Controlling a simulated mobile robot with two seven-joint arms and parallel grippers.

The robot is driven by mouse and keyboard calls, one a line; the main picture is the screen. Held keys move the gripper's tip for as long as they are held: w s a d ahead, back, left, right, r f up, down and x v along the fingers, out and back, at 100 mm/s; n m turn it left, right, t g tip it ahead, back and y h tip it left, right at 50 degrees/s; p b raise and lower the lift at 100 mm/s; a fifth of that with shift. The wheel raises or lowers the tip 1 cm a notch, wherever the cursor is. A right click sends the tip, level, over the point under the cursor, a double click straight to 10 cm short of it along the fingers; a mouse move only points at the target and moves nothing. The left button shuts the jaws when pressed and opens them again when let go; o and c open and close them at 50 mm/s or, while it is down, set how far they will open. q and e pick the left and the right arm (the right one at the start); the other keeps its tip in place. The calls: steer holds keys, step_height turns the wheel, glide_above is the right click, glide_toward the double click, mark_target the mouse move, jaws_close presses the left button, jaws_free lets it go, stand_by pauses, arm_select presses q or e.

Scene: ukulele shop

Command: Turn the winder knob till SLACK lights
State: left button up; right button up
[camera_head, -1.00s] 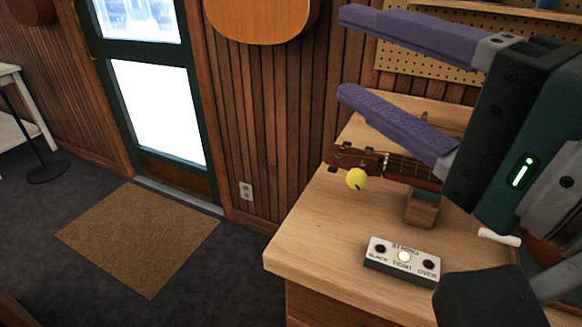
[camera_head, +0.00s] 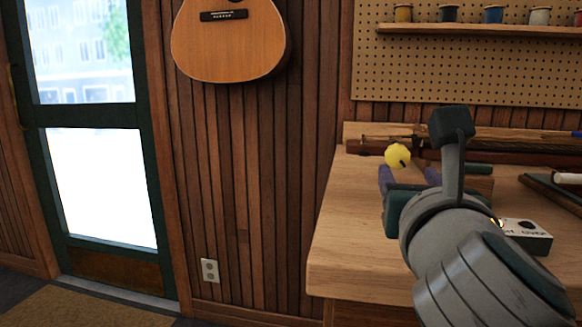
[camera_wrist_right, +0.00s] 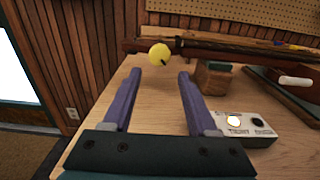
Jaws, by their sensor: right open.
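The yellow winder knob (camera_head: 397,156) shows at the instrument's headstock, at the back of the bench; it also shows in the wrist view (camera_wrist_right: 159,54). My right gripper (camera_head: 408,172) is open, its two purple fingers pointing at the knob. In the wrist view the knob appears just beyond the fingertips (camera_wrist_right: 160,75), between them and apart from them. The SLACK end is hidden. My left gripper is not in view.
The wooden bench (camera_head: 345,250) is bare at its left front. A wooden neck support block (camera_wrist_right: 213,77) stands right of the fingers. A pegboard (camera_head: 450,70) with a spool shelf rises behind, and a guitar (camera_head: 230,45) hangs on the wall.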

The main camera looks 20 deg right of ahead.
mark_target(398, 160)
steer(key=x, duration=0.7)
steer(key=shift+w, duration=0.1)
steer(key=shift+a, duration=0.1)
jaws_close()
